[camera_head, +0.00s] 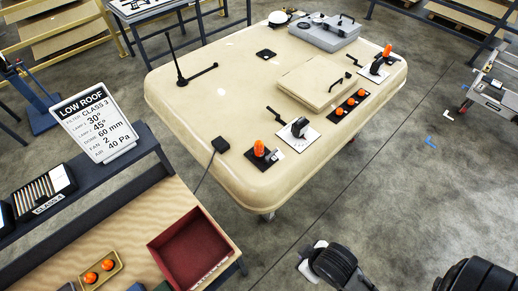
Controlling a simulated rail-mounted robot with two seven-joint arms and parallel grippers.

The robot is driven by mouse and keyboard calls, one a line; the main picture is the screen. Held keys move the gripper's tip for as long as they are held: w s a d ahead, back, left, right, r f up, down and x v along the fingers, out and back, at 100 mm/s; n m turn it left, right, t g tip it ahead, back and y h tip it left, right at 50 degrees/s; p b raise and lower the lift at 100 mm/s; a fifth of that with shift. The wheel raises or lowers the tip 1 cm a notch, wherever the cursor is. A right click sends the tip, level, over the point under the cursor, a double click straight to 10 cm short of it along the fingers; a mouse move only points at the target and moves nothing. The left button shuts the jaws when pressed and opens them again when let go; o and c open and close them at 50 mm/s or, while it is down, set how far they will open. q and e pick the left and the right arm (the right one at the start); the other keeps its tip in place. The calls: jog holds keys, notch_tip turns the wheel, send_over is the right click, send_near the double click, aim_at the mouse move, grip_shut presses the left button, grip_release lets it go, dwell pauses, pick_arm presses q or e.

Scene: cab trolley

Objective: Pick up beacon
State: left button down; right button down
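An orange beacon (259,148) stands upright on a dark square base at the near edge of a cream cab roof panel (225,95).
A wooden bench at the lower left holds a red tray (187,243) and a small tray (82,273) with two orange domes. A "LOW ROOF" sign (95,123) stands behind. A square hatch (314,80), levers and a grey box (325,33) occupy the panel.

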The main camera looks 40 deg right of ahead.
pick_arm(q)
jog(key=shift+a, duration=0.15)
jog(key=c, duration=1.5)
grip_release()
jog(key=o, duration=1.1)
